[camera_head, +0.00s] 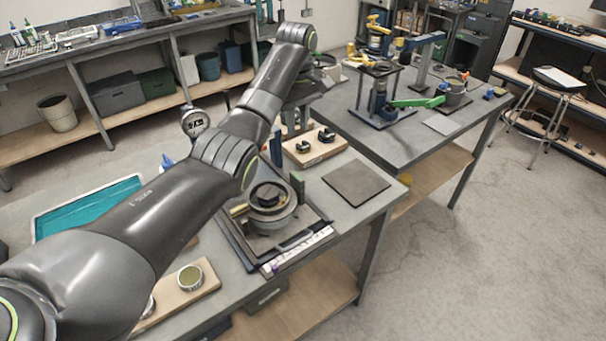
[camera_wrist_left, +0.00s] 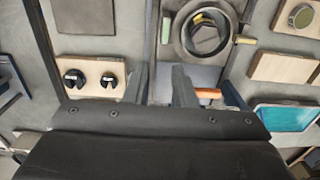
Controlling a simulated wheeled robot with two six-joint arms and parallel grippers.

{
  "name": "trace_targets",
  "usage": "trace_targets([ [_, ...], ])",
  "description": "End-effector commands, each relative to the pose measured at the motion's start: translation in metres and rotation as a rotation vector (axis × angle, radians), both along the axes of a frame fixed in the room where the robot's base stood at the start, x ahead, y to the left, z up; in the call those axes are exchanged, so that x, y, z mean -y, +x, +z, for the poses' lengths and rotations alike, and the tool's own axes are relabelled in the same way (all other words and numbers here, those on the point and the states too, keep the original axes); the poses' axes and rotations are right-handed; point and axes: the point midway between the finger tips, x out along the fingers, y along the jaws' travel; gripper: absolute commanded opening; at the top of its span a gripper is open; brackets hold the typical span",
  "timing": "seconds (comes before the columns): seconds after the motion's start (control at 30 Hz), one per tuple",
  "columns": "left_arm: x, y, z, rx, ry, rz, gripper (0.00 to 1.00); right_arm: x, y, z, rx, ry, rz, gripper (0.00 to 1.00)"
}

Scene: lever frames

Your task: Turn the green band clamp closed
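The green band clamp shows in the head view as a green lever (camera_head: 418,102) reaching left from a grey round pot (camera_head: 456,92) on the right-hand workbench. How far it is turned cannot be told. My left gripper (camera_head: 291,118) hangs partly behind my left arm over the far end of the nearer bench, well left of the green lever and apart from it. In the left wrist view the left gripper (camera_wrist_left: 160,82) has its two fingers apart with nothing seen between them. The green lever is not seen in the wrist view. My right gripper is not in view.
A round clamp fixture (camera_head: 285,222) and a wooden block with two black knobs (camera_head: 314,148) stand on the nearer bench. A post stand (camera_head: 380,105) is just left of the green lever. A flat grey plate (camera_head: 441,125) lies in front of it.

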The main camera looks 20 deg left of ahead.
Motion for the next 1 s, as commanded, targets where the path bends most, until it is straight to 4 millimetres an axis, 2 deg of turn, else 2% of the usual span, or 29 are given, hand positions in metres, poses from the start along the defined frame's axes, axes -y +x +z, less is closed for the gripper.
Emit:
trace_targets([
  [0.07, 0.000, 0.000, -0.004, -0.001, 0.000, 0.002, 0.24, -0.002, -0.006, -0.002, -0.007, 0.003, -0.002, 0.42],
  [0.23, 0.000, -0.001, -0.029, -0.004, -0.001, 0.001, 0.24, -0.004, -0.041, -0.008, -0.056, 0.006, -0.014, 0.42],
  [0.37, 0.001, -0.002, -0.053, -0.006, -0.001, 0.000, 0.24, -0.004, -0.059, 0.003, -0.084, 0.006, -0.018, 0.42],
  [0.47, 0.000, -0.002, -0.075, -0.004, -0.001, 0.001, 0.24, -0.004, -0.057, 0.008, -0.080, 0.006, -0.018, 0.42],
  [0.7, 0.001, -0.003, -0.128, -0.004, -0.001, 0.000, 0.24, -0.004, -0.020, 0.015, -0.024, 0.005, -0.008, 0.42],
  [0.83, 0.000, -0.003, -0.151, -0.003, 0.001, 0.000, 0.24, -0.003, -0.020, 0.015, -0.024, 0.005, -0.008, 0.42],
  [1.0, 0.000, -0.002, -0.167, -0.001, 0.001, 0.000, 0.24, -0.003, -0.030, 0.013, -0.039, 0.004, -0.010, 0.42],
])
